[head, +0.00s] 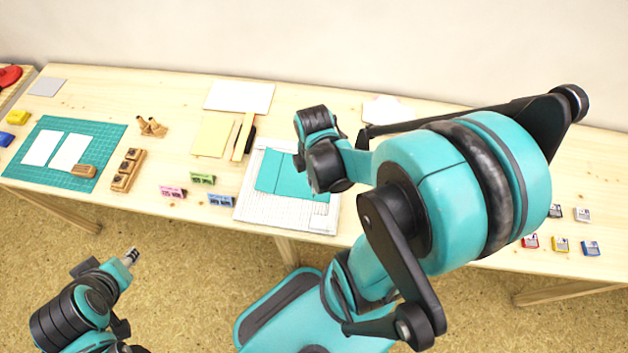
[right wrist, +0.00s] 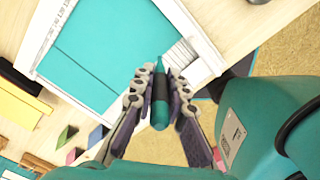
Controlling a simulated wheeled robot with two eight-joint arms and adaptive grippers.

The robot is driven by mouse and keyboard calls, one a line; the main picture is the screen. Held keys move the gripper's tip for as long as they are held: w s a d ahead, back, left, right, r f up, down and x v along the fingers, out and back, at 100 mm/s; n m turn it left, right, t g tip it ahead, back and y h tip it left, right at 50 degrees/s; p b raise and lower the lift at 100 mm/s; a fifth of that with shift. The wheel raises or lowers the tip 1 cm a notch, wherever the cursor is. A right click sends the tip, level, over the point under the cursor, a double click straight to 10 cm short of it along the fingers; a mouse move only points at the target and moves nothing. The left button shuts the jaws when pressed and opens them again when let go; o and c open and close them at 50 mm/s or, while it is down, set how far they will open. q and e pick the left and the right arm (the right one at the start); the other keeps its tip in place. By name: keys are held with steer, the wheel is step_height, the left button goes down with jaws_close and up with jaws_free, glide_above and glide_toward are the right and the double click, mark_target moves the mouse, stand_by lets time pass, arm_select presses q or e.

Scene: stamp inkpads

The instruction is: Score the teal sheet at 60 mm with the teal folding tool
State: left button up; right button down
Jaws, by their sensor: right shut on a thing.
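The teal sheet (head: 268,175) lies on the white scoring board (head: 262,213), partly hidden by my right arm. In the right wrist view the teal sheet (right wrist: 105,45) fills the upper left, with the board's numbered edge (right wrist: 48,38) beside it. My right gripper (right wrist: 160,82) is shut on the teal folding tool (right wrist: 160,113), which has a dark middle band. The tool's tip points toward the sheet's edge; I cannot tell whether it touches. My left gripper (head: 131,257) is low at the left, away from the table; its jaw opening is unclear.
Small green (head: 203,178), pink (head: 172,191) and blue (head: 221,200) blocks stand left of the board. A green cutting mat (head: 112,133) with white cards lies farther left. Wooden stamps (head: 122,180) stand beside it. Several small inkpads (head: 560,244) sit at the right.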

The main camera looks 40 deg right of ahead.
steer(key=shift+f+b, duration=0.7)
steer(key=shift+f, duration=0.05)
stand_by(0.8)
stand_by(0.4)
steer(key=shift+w+d, duration=0.65)
steer(key=shift+d, duration=0.15)
steer(key=shift+w, duration=0.1)
steer(key=shift+w+d+b, duration=0.35)
steer(key=shift+w+d, duration=0.25)
steer(key=shift+d, duration=0.15)
steer(key=shift+w+d, duration=0.1)
steer(key=shift+w+d+b, duration=0.3)
steer(key=shift+w+d, duration=0.2)
steer(key=shift+d, duration=0.1)
